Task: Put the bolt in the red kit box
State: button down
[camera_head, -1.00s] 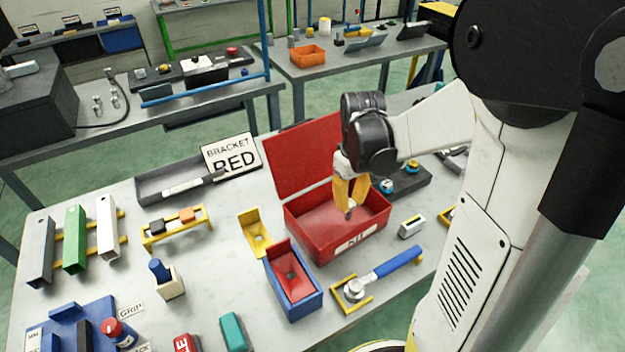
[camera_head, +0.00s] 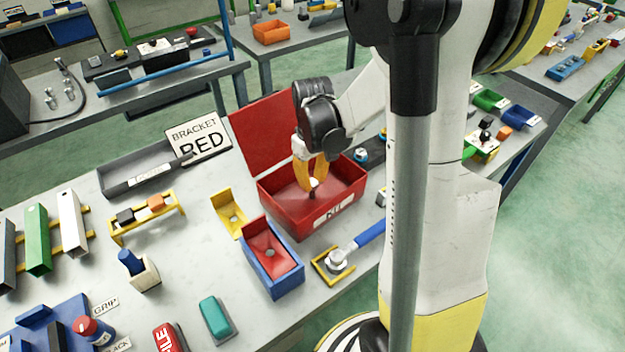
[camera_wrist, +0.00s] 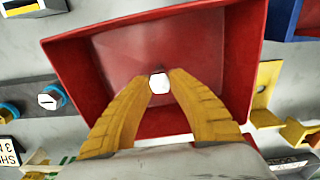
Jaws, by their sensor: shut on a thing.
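The red kit box (camera_head: 345,192) stands open on the grey table, with its lid raised at the back and a "KIT" label on its front. My gripper (camera_head: 313,184) points down over the inside of the box. In the wrist view my gripper's yellow fingers (camera_wrist: 160,78) are shut on the bolt (camera_wrist: 159,84), whose pale round end shows between the tips. I cannot tell how high the bolt is above the floor.
A blue bin with a red funnel-like inside (camera_head: 275,270) stands close to the box's front left. A yellow bracket (camera_head: 230,213) is at its left. A "BRACKET RED" sign (camera_head: 198,138) stands behind left.

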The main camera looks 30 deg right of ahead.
aim_at(313, 182)
jog(key=c, duration=1.3)
grip_release()
notch_tip(313, 182, up, 11)
jog(key=p, duration=0.4)
jog(key=s+a+r+t, duration=0.2)
jog(key=s+a+r, duration=0.1)
jog(key=a, duration=0.1)
jog(key=s+a+r+m+t, duration=0.1)
jog(key=s+a+r+t, duration=0.1)
jog(key=s+a, duration=0.2)
jog(key=s+a+r+t, duration=0.3)
jog(key=a, duration=0.2)
jog(key=shift+s+a+r, duration=0.35)
jog(key=shift+s, duration=0.05)
